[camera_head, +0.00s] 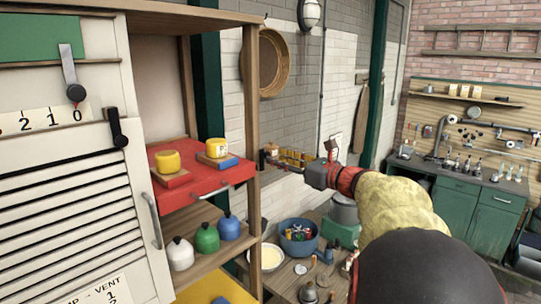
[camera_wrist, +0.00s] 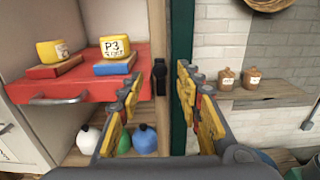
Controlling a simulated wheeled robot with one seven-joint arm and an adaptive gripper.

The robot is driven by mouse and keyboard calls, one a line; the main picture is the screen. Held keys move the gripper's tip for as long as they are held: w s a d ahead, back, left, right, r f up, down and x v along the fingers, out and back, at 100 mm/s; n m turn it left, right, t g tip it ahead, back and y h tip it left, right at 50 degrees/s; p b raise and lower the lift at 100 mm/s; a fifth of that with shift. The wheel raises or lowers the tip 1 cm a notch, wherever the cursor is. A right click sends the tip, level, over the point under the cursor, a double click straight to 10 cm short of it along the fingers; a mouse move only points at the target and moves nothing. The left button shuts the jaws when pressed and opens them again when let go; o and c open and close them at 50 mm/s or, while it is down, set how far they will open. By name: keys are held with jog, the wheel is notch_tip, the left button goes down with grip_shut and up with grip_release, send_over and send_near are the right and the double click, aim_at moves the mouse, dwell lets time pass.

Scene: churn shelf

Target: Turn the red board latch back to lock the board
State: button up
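The red board (camera_head: 190,186) is a red pull-out shelf with a metal handle, sitting in the wooden rack; it also shows in the wrist view (camera_wrist: 85,92). A small black upright latch (camera_wrist: 160,76) is on the rack's right post beside the board. It shows as a dark piece at the post's edge in the head view (camera_head: 262,160). My gripper (camera_wrist: 159,76) is open and empty, its yellow fingers pointing at the post. In the wrist view the latch appears between the fingertips; I cannot tell whether they touch it. In the head view my gripper (camera_head: 280,160) is just right of the post.
Two yellow weights, one (camera_head: 167,161) on a red block and one (camera_head: 216,147) on a blue block, stand on the board. White, green and blue kettle-like pots (camera_head: 207,237) sit below. The wooden post (camera_head: 252,110) is close to my fingers. A wall shelf (camera_wrist: 270,97) holds jars.

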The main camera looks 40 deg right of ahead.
aim_at(269, 155)
jog(key=w, duration=0.4)
jog(key=shift+a+p, duration=0.15)
jog(key=shift+p, duration=0.15)
grip_shut()
dwell(0.3)
